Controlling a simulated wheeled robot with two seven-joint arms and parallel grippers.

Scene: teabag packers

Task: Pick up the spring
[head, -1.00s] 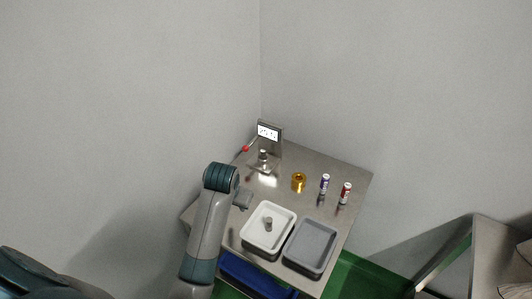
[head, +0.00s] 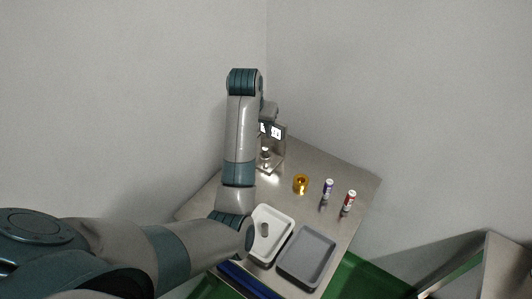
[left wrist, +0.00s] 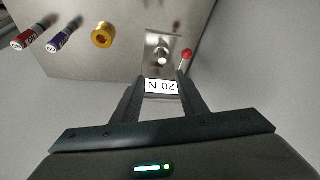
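My left gripper (head: 269,113) is above the small test stand at the back of the table. In the left wrist view its two fingers (left wrist: 163,82) are apart, with no object held between them. The stand's screen (left wrist: 161,87) shows behind the fingertips, upside down, reading "20 N". A shiny metal piece (left wrist: 162,56) sits on the stand beyond the fingertips; it also shows in the head view (head: 265,154). I cannot tell whether it is the spring. A small grey cylinder (head: 264,230) is in the white tray (head: 287,222). My right gripper is out of view.
A grey tray (head: 307,255) lies beside the white one. A red knob (left wrist: 186,53) is near the stand. Walls stand close behind.

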